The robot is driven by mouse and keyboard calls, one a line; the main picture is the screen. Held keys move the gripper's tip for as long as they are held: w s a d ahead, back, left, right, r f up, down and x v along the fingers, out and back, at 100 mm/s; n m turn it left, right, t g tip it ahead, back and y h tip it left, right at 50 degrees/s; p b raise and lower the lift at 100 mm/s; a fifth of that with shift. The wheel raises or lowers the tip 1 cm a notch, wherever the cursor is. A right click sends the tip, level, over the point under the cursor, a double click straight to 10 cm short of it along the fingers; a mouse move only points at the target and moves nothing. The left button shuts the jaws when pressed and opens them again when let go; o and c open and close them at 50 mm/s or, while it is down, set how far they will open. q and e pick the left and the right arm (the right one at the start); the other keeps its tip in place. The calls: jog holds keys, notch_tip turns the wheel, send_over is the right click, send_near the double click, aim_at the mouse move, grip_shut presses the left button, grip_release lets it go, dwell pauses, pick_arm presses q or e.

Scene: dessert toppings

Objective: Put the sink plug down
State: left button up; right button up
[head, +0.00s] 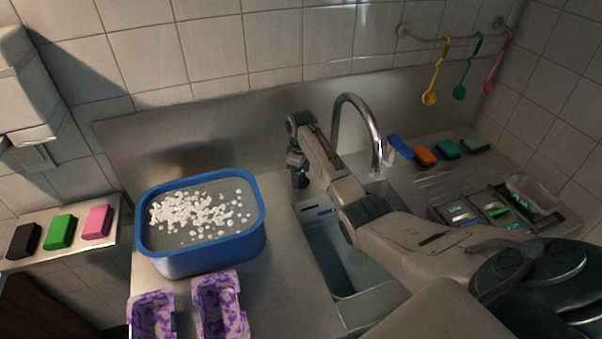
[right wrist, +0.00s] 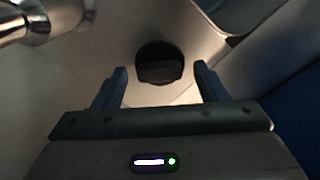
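A dark round piece that looks like the sink plug (right wrist: 160,64) shows in the right wrist view, beyond and between my fingertips, on or over pale steel. Gaps show between it and both fingers. My right gripper (right wrist: 161,78) is open, with its fingers spread apart. In the head view my right gripper (head: 300,180) points down at the back left edge of the sink basin (head: 335,255). The plug cannot be told apart from the dark fingers there. My left gripper is not in view.
The chrome tap (head: 374,120) stands close to the right of my right gripper. A blue tub (head: 205,262) with white pieces sits at left, two purple-patterned trays (head: 222,308) in front. Sponges (head: 425,155) and a cutlery tray (head: 490,205) lie right of the sink.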

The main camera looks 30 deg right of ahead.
aim_at(301, 176)
notch_tip(301, 176, up, 12)
jog(key=b, duration=0.3)
dwell(0.3)
jog(key=shift+r, duration=0.1)
